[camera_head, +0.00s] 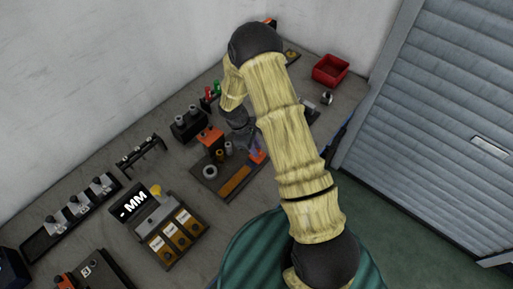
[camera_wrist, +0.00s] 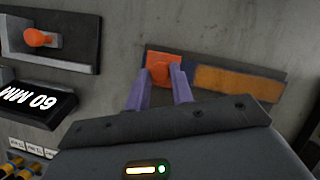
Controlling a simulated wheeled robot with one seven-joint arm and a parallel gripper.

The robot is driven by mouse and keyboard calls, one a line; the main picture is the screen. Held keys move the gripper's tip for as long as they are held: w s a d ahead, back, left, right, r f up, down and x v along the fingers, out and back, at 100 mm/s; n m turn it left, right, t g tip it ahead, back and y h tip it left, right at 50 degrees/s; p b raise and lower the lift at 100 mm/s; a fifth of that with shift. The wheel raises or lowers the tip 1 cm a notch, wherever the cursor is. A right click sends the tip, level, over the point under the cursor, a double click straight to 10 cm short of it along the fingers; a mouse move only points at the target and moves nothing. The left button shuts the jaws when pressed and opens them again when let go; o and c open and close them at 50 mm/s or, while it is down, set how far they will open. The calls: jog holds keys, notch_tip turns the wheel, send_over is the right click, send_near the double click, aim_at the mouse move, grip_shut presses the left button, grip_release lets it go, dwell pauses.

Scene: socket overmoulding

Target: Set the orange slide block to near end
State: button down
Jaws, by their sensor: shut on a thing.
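The orange slide block (camera_wrist: 160,62) has a round knob and sits at the left end of a dark rail in the wrist view. A brown-orange strip (camera_wrist: 238,82) runs along the rail to its right. My gripper (camera_wrist: 161,82) has its two purple fingers closed on either side of the knob. In the head view the orange block (camera_head: 259,157) is at the upper right end of the board, in line with the strip (camera_head: 234,180). My gripper (camera_head: 253,149) is right at it, partly hidden by my arm.
A display with white letters (camera_head: 133,204) and a tray of brown pieces (camera_head: 178,240) stand to the lower left. Another orange knob (camera_wrist: 38,38) is on a grey plate in the wrist view. A red bin (camera_head: 330,70) is at the back right. A black rack (camera_head: 140,153) stands left.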

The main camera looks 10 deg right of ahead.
jog(key=shift+w+d+r, duration=0.15)
jog(key=shift+w+d, duration=0.05)
jog(key=shift+w, duration=0.05)
jog(key=c, duration=1.2)
grip_release()
jog(key=shift+d, duration=0.1)
jog(key=b+v, duration=0.3)
jog(key=v, duration=1.4)
jog(key=shift+s+r, duration=0.15)
jog(key=shift+r, duration=0.05)
